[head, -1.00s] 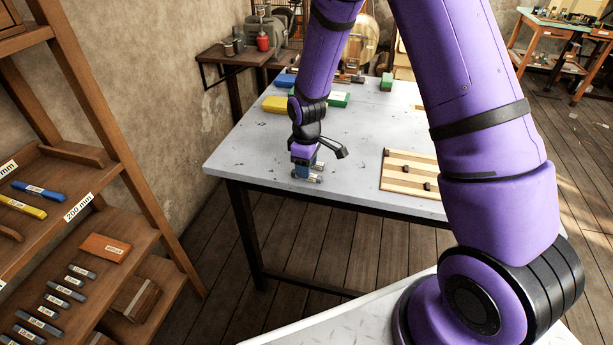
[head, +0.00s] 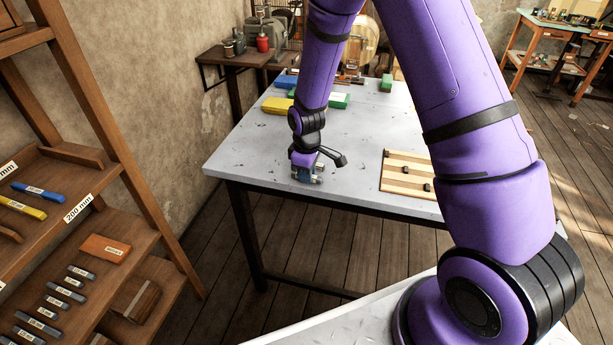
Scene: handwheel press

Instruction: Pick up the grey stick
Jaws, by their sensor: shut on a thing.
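My gripper (head: 306,176) is low over the near left part of the grey table (head: 262,150), pointing down, and is shut on the grey stick (head: 318,180). Only short grey ends show at the right side of the jaws. The rest of the stick is hidden by the gripper, and I cannot tell whether it still touches the tabletop.
A slatted wooden rack (head: 407,175) lies right of my gripper. Yellow (head: 276,105), green (head: 340,100) and blue (head: 286,81) blocks lie farther back. A wooden shelf (head: 95,240) with several labelled grey pieces stands at the left. The table's front edge is close.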

